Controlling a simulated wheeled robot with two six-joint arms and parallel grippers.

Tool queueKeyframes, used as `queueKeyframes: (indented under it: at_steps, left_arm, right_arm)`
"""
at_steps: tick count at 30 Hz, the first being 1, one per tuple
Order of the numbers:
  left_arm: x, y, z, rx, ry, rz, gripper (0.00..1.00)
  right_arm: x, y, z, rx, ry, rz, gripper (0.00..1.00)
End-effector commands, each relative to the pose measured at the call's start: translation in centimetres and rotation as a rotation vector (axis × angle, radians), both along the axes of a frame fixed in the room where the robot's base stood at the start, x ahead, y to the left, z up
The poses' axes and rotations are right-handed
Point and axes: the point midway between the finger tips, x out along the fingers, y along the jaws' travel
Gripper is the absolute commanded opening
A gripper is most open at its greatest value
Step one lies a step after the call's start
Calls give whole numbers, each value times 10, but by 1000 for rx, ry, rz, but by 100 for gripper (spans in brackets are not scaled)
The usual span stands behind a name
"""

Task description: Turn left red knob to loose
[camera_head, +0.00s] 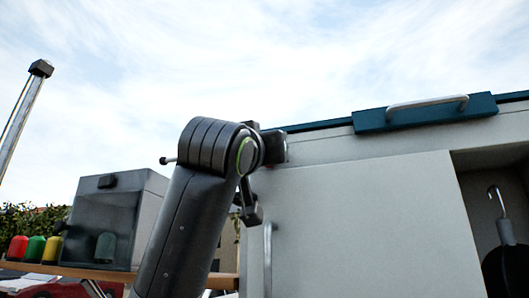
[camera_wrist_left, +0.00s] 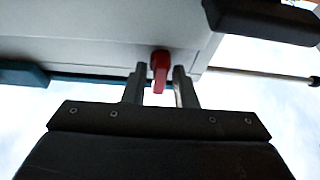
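The red knob (camera_wrist_left: 159,66) shows in the left wrist view, on the edge of a pale grey panel (camera_wrist_left: 105,30). Its narrow lever part points toward my gripper. My left gripper (camera_wrist_left: 160,88) is open, with one finger on each side of the knob. A narrow gap seems to show on both sides; I cannot tell if either finger touches it. In the head view my left arm rises in the middle, and I cannot make out the knob or the fingertips there. My right gripper is in neither view.
A grey panel wall (camera_head: 360,225) fills the right, with a blue handled lid (camera_head: 425,115) on top and a dark opening holding a hanging pan (camera_head: 505,262). At left, a metal box (camera_head: 105,215) and red, green and yellow items stand on a wooden shelf (camera_head: 60,269).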

Motion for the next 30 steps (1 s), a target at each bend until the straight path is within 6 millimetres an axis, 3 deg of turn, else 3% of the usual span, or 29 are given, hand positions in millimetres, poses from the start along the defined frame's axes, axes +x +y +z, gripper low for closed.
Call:
queueKeyframes:
  at_steps: [14,19,30]
  left_arm:
    - [-8,2,-4,0,-4,0,35]
    - [-31,10,-18,-1,-6,0,35]
    - [-105,34,-50,0,-6,1,35]
  right_arm:
    - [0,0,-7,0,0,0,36]
    - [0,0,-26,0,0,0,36]
    - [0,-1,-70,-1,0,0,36]
